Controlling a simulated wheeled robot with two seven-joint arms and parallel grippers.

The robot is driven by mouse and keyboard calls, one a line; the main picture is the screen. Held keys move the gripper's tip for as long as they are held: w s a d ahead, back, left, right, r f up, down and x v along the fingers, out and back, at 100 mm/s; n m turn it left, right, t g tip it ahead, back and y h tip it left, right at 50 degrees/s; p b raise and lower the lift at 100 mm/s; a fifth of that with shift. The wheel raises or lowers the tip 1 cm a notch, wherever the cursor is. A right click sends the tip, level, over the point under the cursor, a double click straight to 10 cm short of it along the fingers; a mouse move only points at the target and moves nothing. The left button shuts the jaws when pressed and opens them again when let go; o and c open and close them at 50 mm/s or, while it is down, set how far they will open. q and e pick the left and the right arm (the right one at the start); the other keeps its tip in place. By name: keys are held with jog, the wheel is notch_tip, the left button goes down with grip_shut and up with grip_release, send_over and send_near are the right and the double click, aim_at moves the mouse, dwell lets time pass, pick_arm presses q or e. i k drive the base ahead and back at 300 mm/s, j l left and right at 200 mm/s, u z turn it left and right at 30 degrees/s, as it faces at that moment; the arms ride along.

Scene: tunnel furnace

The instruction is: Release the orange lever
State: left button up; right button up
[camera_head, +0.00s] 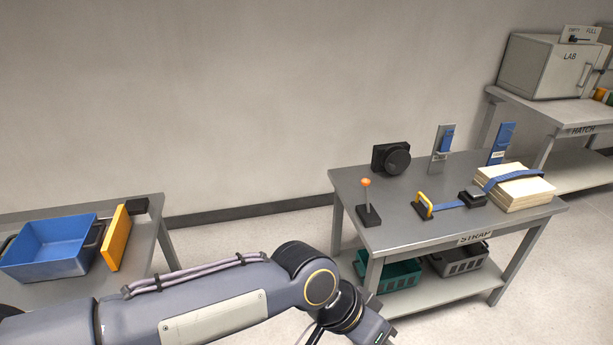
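The orange lever is a grey stick with an orange knob (366,182) on a small black base (369,215). It stands nearly upright at the left front corner of the grey table marked STRAP (400,227). My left arm reaches in from the left along the bottom of the picture. Its wrist end (372,330) is at the bottom edge, below and in front of the table, apart from the lever. The fingers are cut off or too unclear to tell open from shut. My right gripper is not in view.
The table also holds a black round knob unit (392,158), a yellow handle (425,203) with a blue strap, and strapped boards (515,188). Bins (400,273) sit on its lower shelf. A left table holds a blue bin (50,245) and an orange panel (116,238).

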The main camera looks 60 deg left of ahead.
aim_at(365, 181)
jog(key=u, duration=1.55)
jog(key=i+l+u, duration=0.25)
jog(key=i, duration=0.25)
jog(key=i+l+u, duration=0.25)
jog(key=i, duration=0.25)
jog(key=i+l+u, duration=0.25)
jog(key=i, duration=0.2)
